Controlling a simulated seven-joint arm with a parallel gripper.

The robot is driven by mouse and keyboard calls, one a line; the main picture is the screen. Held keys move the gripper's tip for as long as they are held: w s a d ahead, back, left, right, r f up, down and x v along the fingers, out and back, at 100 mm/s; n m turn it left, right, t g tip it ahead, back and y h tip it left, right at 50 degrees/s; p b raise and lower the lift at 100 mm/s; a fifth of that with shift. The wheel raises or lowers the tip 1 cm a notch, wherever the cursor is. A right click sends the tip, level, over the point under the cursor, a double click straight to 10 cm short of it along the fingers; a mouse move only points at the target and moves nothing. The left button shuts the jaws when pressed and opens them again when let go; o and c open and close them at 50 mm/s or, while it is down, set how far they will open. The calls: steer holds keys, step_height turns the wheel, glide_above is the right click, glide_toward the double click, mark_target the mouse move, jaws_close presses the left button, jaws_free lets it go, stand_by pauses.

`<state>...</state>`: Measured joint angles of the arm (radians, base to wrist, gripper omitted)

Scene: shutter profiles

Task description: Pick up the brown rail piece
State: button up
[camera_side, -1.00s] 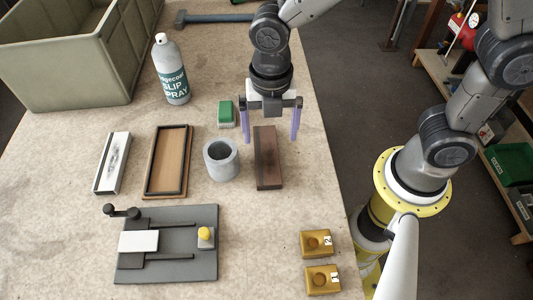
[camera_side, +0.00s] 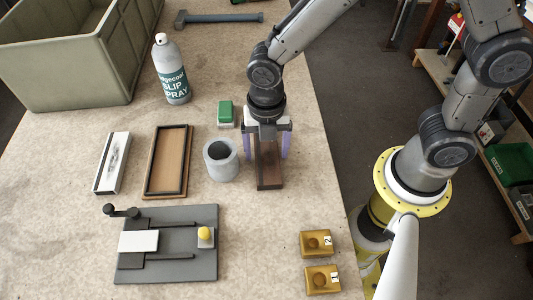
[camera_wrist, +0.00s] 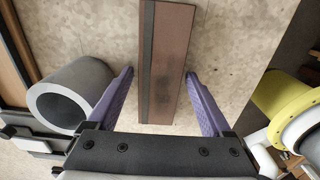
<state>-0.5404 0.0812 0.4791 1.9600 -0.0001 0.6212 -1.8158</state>
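The brown rail piece (camera_side: 269,171) lies on the table, a long block with a darker strip along one side. In the side view my gripper (camera_side: 268,157) is low over it, with a purple finger on each side. In the wrist view the rail piece (camera_wrist: 166,60) runs between the two spread fingers of my gripper (camera_wrist: 160,88), with gaps on both sides. The gripper is open. Its body hides the far part of the rail piece in the side view.
A grey ring (camera_side: 221,159) stands close left of my gripper. A green-topped block (camera_side: 226,113) is behind it. A wood-bottomed tray (camera_side: 148,191), a spray bottle (camera_side: 171,70) and a dark fixture (camera_side: 168,267) are further left. Yellow blocks (camera_side: 316,243) sit in front.

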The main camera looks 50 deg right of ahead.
steer(key=c, duration=1.1)
steer(key=shift+r, duration=0.1)
